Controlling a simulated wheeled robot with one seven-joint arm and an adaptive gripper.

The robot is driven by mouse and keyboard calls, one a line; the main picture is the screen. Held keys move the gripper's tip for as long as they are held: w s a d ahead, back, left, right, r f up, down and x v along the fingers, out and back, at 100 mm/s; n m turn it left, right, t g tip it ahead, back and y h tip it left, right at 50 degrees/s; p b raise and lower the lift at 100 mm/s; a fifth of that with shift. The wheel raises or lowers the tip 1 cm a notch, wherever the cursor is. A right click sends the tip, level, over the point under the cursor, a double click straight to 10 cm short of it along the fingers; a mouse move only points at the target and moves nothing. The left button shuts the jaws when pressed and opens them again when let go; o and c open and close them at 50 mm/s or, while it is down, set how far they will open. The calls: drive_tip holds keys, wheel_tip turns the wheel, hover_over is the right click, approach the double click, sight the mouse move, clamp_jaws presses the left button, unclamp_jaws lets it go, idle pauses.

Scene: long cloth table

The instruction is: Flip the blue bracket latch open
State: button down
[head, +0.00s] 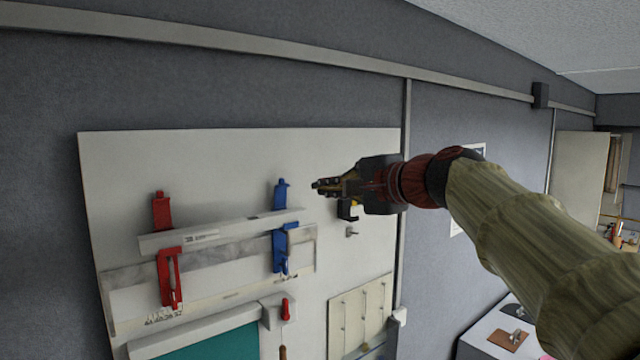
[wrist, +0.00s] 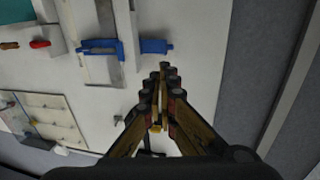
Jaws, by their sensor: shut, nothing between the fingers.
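The blue bracket latch (head: 280,240) is mounted on the white wall board, with a blue upper piece (head: 281,194) above the grey bar and a lower part below it. It also shows in the wrist view (wrist: 100,47), lying sideways there, with its end piece (wrist: 155,46) just beyond my fingertips. My gripper (head: 318,186) is shut and empty, to the right of the upper blue piece in the head view. Its fingers (wrist: 163,70) meet in the wrist view and appear apart from the blue latch. The exact gap in depth is unclear.
A red bracket (head: 168,275) holds the left end of the grey bar (head: 200,237). Small hooks (head: 351,232), a red-handled tool (head: 286,309) and a pegged panel (head: 360,315) are on the right and lower board. The board's upper area is bare.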

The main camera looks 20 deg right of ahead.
drive_tip(key=p, duration=0.4)
approach(282, 194)
drive_tip(key=w, duration=0.3)
drive_tip(key=w+r, duration=0.1)
drive_tip(key=w, duration=0.1)
drive_tip(key=shift+w+a, duration=0.2)
drive_tip(key=shift+a, duration=0.1)
